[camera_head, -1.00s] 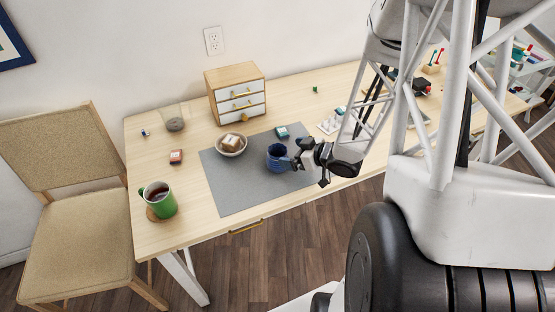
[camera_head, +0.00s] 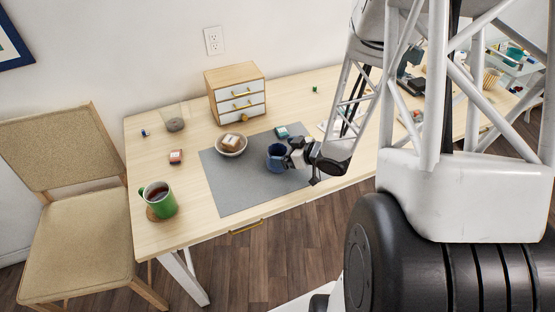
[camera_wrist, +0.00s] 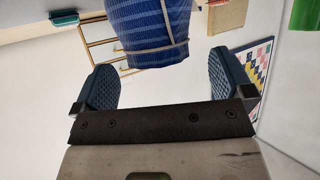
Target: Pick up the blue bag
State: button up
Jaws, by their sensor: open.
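The blue bag (camera_head: 275,158) stands on the grey mat (camera_head: 235,188), looking small and cup-like with a dark top in the head view. In the wrist view the blue bag (camera_wrist: 145,25) is ribbed, with a pale cord around it, at the upper middle and cut off by the top edge. My gripper (camera_head: 291,154) is just right of the bag in the head view. In the wrist view my gripper (camera_wrist: 163,62) has its two dark blue pads wide apart, and the bag shows between and beyond the tips. There is a gap to each pad.
A bowl (camera_head: 231,149) with a brown item and a small teal box (camera_head: 281,132) are near the bag. A drawer cabinet (camera_head: 236,97) stands behind. The mat's front is clear.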

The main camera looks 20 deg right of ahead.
aim_at(270, 150)
jog(key=shift+x, duration=1.75)
jog(key=shift+d, duration=0.1)
jog(key=c, duration=1)
jog(key=shift+r, duration=0.1)
jog(key=shift+r, duration=0.8)
jog(key=s+a+r, duration=0.1)
jog(key=s, duration=0.7)
jog(key=s+a+r, duration=0.1)
jog(key=s+r, duration=0.1)
jog(key=s, duration=0.5)
jog(key=shift+s+a, duration=0.35)
jog(key=shift+a, duration=0.05)
